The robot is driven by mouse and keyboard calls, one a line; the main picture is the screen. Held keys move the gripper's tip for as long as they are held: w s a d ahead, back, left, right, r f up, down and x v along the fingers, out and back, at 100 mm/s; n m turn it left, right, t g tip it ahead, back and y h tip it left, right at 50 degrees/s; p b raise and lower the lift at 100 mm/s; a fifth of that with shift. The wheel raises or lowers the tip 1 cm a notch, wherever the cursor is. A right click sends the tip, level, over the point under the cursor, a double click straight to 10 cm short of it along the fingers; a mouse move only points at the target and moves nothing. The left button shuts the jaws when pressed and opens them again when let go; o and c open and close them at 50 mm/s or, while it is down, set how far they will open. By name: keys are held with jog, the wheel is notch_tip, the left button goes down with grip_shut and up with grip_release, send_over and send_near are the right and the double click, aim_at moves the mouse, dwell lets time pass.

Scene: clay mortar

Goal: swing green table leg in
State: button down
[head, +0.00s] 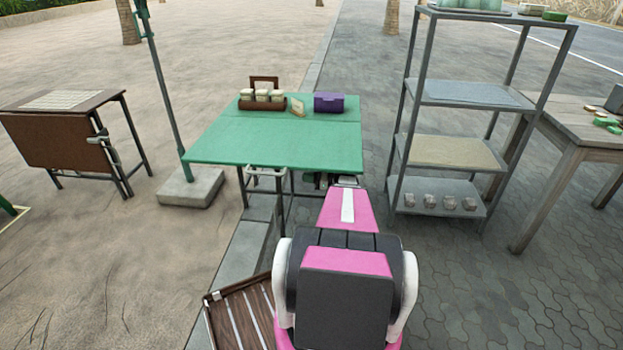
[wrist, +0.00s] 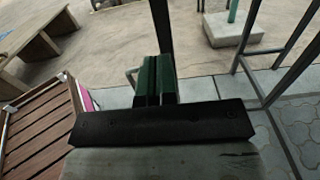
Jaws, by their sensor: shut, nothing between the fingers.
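The green-topped table (head: 270,142) stands ahead of me in the head view. Its legs look dark grey; one front-left leg (head: 243,187) shows below the top. A light grey bent bar (head: 266,172) hangs under the front edge. Another dark leg frame (wrist: 250,45) is at the right.
A wooden caddy (head: 262,104) and purple box (head: 328,102) sit on the table. A pole base (head: 190,188) and folded brown table (head: 50,140) stand left. A metal shelf (head: 455,150) stands right. A slatted wooden piece (head: 240,315) is low by my base.

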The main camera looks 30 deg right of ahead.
jog(key=x, duration=0.9)
jog(key=shift+a, duration=0.15)
jog(key=shift+w, duration=0.1)
jog(key=shift+w+a, duration=0.1)
